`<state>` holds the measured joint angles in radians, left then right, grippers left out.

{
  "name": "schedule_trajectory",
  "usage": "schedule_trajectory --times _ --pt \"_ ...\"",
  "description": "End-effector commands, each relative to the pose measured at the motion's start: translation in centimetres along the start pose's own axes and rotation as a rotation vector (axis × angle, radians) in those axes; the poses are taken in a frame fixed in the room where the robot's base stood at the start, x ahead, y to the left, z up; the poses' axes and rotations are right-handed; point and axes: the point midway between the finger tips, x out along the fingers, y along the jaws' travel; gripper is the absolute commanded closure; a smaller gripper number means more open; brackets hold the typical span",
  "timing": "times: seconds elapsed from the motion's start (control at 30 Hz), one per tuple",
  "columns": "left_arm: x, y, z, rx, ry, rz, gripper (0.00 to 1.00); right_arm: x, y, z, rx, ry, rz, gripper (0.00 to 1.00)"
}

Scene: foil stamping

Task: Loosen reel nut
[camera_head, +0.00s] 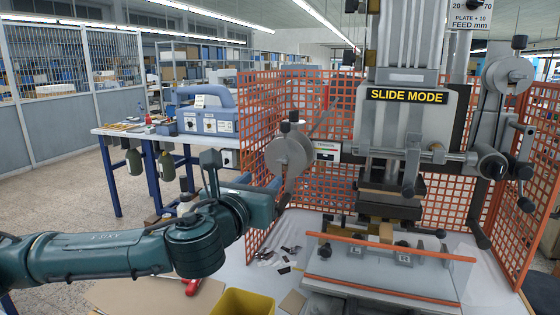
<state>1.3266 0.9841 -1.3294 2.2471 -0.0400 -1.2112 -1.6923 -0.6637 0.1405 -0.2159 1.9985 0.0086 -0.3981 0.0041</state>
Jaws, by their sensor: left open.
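A grey round reel (288,155) is mounted on the left side of the stamping press. Small dark knobs (285,127) stand at its top; I cannot tell for sure which part is the reel nut. A second grey reel (507,75) with a dark knob (519,42) is at the upper right of the press. My left gripper (279,193) is open, just below the left reel in the picture. Its fingers are small and dark, and I see nothing between them. Whether they touch the reel is not clear. My right gripper is not in view.
Orange mesh guards (265,105) stand around the press. A clear shield with orange bars (390,245) is in front of its bed. A yellow bin (245,302) is at the bottom. Small tools lie on the white tabletop (290,225). A blue machine (207,118) stands behind on a bench.

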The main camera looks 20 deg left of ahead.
Motion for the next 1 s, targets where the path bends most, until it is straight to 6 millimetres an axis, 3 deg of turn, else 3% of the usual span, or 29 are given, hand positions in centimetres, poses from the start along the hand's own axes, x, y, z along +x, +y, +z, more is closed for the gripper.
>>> schedule_trajectory --times 0.3,0.5,0.7,1.0 --pt "6.7 0.0 0.2 -0.001 0.0 0.002 0.55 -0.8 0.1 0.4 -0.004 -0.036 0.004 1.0" --pt "9.5 0.0 0.1 -0.002 0.0 0.0 0.55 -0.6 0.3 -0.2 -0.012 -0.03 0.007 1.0" --pt "10.6 0.0 0.0 -0.001 0.0 -0.001 0.55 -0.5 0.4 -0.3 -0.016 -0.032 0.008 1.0" --pt "10.7 0.0 0.0 -0.001 0.0 -0.001 0.57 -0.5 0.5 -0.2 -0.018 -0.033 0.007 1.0"
